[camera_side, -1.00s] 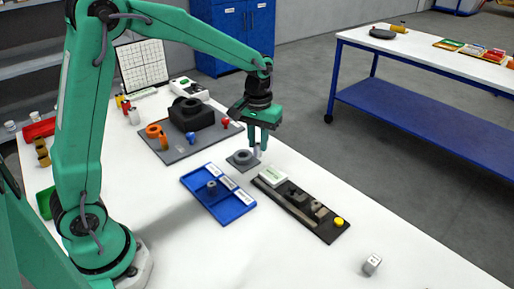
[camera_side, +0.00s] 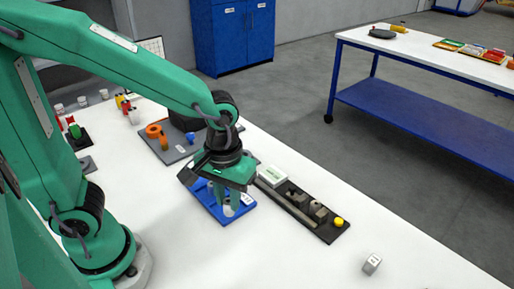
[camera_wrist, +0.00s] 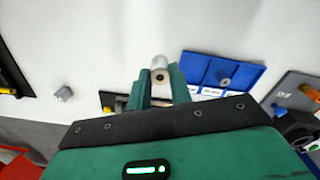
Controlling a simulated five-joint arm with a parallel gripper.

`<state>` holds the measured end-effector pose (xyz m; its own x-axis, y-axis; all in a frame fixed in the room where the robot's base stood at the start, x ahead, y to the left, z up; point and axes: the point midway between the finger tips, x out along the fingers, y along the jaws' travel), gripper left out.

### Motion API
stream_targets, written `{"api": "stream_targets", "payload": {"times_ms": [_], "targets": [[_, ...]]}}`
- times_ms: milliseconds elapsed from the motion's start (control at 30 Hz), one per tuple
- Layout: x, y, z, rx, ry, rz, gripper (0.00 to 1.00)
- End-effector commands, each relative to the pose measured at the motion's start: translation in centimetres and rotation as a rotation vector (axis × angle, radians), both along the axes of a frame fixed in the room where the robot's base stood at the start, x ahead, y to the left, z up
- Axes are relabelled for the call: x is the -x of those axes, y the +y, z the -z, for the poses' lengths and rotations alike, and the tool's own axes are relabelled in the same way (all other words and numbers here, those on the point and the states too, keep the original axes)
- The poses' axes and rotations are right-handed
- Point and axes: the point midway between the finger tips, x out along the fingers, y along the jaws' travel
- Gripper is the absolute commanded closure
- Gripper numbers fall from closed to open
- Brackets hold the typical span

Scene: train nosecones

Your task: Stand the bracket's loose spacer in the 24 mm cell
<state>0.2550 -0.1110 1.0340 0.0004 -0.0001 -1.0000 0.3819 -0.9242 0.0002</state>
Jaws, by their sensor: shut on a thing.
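My gripper (camera_side: 228,200) is shut on a pale grey cylindrical spacer (camera_wrist: 159,66). The spacer shows between the fingers in the wrist view, with a dark hole in its near face. In the side view its pale end (camera_side: 229,210) shows low between the fingers, in front of the blue tray (camera_side: 208,206). The tray has cells with white labels that I cannot read. In the wrist view the blue tray (camera_wrist: 252,75) lies to the right of the held spacer. A grey piece (camera_wrist: 224,79) stands in its middle cell. The bracket is mostly hidden behind my arm.
A long dark tray (camera_side: 326,232) with grey blocks and a yellow knob (camera_side: 339,222) lies right of the blue tray. A small pale cube (camera_side: 372,264) sits at the front right.

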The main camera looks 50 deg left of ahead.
Motion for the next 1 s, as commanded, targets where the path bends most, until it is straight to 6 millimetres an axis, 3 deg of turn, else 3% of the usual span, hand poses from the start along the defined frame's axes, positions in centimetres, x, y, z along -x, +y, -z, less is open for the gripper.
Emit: {"api": "stream_targets", "payload": {"times_ms": [467, 1000], "targets": [[-0.1, 0.8, 0.7, -0.001, 0.003, -0.003, 1.00], [-3.9, 6.6, 4.9, -0.001, 0.004, -0.005, 1.00]]}}
